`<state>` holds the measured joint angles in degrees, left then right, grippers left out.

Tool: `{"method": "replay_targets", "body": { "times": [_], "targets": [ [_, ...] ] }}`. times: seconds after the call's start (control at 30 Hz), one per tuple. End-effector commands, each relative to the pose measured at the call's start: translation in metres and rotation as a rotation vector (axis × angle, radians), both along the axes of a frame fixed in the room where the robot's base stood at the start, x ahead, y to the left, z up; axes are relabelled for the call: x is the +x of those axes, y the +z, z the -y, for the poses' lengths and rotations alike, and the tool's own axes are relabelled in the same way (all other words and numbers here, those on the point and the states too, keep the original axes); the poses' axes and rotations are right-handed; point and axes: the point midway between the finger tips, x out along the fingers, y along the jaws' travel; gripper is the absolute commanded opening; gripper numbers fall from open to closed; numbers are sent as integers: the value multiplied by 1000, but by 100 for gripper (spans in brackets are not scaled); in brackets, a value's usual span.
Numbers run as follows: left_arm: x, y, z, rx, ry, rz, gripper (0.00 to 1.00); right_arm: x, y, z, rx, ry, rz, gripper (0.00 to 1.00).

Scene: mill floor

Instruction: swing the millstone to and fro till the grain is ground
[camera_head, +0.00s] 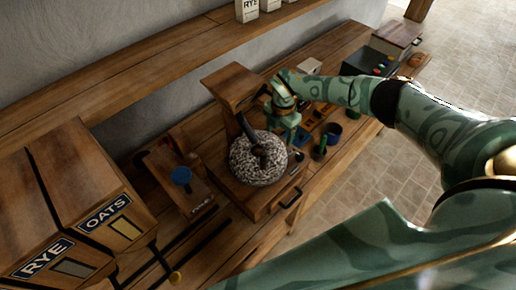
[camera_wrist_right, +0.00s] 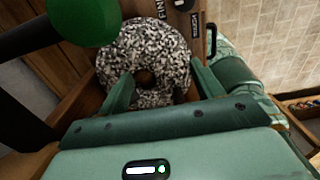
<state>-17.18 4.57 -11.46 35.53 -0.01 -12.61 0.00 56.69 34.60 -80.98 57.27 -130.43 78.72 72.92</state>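The grey speckled millstone (camera_head: 258,172) is a ring with a centre hole, lying on a wooden mill stand (camera_head: 228,82). A dark bar (camera_head: 247,128) crosses above it. My right gripper (camera_head: 288,130) is just right of the stone, pointing down. In the right wrist view the millstone (camera_wrist_right: 148,45) shows beyond the open fingers of the gripper (camera_wrist_right: 162,88), with nothing seen clasped between them. A green ball knob (camera_wrist_right: 85,20) on a black bar is at the upper left there, outside the fingers. No grain is visible. My left gripper is out of view.
Wooden bins labelled RYE (camera_head: 38,262) and OATS (camera_head: 108,212) stand at left. A blue round-topped item (camera_head: 181,176) is left of the mill. A dark blue cup (camera_head: 332,133) and a green-handled tool (camera_head: 320,148) are at right. A shelf (camera_head: 130,75) runs along the wall.

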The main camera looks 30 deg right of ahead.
Motion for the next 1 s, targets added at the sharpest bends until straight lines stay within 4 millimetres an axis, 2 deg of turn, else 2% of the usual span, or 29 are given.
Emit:
{"method": "replay_targets", "body": {
  "times": [0.27, 0.67, 1.0],
  "targets": [
    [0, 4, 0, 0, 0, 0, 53, 0, 3, 0, 0, 0, 0, 65],
    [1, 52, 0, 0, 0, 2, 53, 0, 53, 0, 0, 0, 1, 65],
    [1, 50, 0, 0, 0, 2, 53, 0, 85, 0, -1, 0, 1, 65]
  ]
}}
